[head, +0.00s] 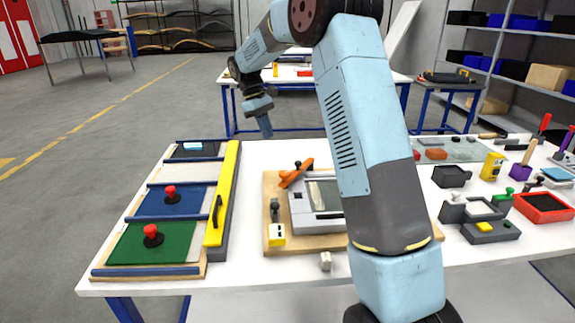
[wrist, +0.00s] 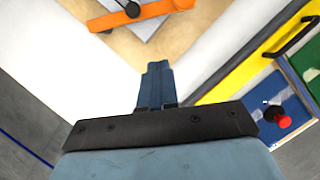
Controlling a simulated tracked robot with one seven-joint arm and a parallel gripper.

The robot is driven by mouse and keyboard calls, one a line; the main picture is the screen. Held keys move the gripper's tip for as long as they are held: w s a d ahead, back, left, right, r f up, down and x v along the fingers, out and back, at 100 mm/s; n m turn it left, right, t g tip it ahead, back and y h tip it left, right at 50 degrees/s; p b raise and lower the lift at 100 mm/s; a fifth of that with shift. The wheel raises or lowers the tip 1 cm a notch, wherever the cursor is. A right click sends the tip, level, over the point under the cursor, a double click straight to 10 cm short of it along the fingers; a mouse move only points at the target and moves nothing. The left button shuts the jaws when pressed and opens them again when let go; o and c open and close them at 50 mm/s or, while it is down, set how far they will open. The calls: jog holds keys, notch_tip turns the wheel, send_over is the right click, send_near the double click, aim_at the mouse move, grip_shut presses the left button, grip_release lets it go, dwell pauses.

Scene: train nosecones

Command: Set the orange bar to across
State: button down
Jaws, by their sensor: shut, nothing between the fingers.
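The orange bar (head: 294,175) sits at the back left corner of a grey framed box (head: 300,214) on a wooden board (head: 275,187). It lies slanted in the head view, its right end farther back. In the wrist view the orange bar (wrist: 152,11) crosses the top of the picture, with a dark round knob at its middle. My gripper (head: 266,130) is shut and empty, pointing down above the table's back edge, apart from the bar. Its closed fingers (wrist: 155,68) show below the bar in the wrist view. My arm hides the box's right part.
Left of the board is a panel with green and blue plates, red knobs and a yellow rail (head: 222,195) with a black handle. A small pale block (head: 325,261) lies in front of the board. Several tools and trays crowd the table's right side.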

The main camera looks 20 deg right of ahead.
aim_at(298, 168)
jog(key=x, duration=0.3)
jog(key=w+x, duration=0.1)
jog(key=x, duration=0.7)
jog(key=shift+w+a+f, duration=0.15)
jog(key=shift+f, duration=0.35)
jog(key=shift+s+d+r, duration=0.1)
jog(key=shift+s+d, duration=0.7)
jog(key=shift+s, duration=0.05)
jog(key=shift+s+d, duration=0.55)
jog(key=shift+s, duration=0.05)
